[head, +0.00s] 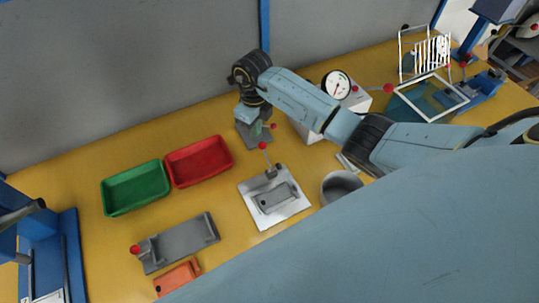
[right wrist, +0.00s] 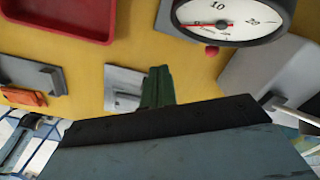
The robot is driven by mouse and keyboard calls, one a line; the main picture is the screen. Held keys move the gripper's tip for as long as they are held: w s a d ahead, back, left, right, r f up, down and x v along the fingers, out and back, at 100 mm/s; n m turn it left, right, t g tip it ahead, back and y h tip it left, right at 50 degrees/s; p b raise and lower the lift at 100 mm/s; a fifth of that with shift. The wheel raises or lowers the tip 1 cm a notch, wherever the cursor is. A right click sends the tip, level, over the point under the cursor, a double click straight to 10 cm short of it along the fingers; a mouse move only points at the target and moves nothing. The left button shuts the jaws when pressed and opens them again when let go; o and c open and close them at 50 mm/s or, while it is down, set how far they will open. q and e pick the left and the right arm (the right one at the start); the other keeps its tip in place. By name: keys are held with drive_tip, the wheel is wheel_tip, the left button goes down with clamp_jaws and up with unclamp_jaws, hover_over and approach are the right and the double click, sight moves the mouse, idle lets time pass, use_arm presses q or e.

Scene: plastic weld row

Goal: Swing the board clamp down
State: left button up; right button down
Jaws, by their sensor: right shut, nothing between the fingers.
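My left gripper is not in view.
A red tray (head: 199,161) and a green tray (head: 135,187) lie left. A fixture on a white plate (head: 285,213) with a red-knobbed lever stands in front. A dial gauge (head: 336,85) is close on the right. A grey cup (head: 340,186) stands beneath my forearm.

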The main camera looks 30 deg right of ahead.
idle(0.4)
drive_tip(key=shift+f+b, duration=1.45)
drive_tip(key=shift+f, duration=0.5)
drive_tip(key=shift+r, duration=0.1)
drive_tip(key=shift+s+r+p, duration=0.55)
drive_tip(key=shift+r+p, duration=0.05)
drive_tip(key=shift+p, duration=0.5)
